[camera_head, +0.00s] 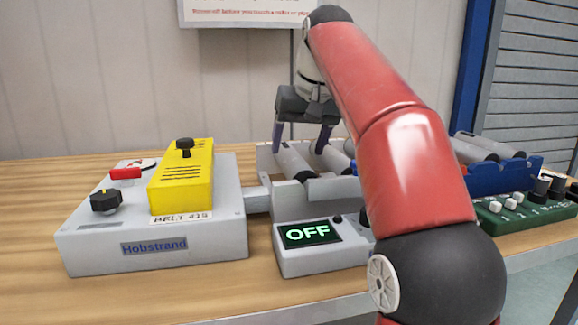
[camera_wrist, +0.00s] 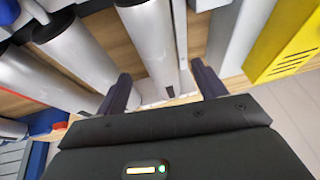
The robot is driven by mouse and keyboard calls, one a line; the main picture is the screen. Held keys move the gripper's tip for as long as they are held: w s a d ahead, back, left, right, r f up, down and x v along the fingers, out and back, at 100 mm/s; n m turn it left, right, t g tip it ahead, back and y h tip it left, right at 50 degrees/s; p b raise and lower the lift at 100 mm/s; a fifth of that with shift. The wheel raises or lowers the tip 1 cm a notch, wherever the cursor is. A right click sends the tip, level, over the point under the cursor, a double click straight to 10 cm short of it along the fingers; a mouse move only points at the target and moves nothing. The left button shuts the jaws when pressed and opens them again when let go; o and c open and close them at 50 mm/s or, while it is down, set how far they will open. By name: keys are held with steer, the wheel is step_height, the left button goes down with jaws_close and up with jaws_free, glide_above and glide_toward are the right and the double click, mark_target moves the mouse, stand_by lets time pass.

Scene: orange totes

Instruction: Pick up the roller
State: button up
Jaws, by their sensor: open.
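Several grey rollers lie side by side in a conveyor frame (camera_head: 316,198). One roller (camera_head: 292,160) lies below my gripper (camera_head: 299,147), which reaches down over the frame. In the wrist view, my gripper (camera_wrist: 163,86) is open, with one dark finger on each side of a light grey roller (camera_wrist: 152,45) with a dark end. The fingers look apart from it; their exact height over it is hard to tell. Another roller (camera_wrist: 76,48) lies left of the fingers. My arm hides part of the conveyor in the head view.
A grey control box (camera_head: 150,240) with a yellow block (camera_head: 183,180) and black knob stands left. A display box (camera_head: 318,248) reading OFF sits in front. A blue frame (camera_head: 500,178) with rollers and a green panel (camera_head: 520,220) stand right. The wooden table's left side is clear.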

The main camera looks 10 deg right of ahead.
mark_target(295, 155)
steer(key=b+x, duration=0.1)
steer(key=x, duration=0.4)
steer(key=shift+w, duration=0.1)
steer(key=shift+r, duration=0.1)
steer(key=c, duration=1.3)
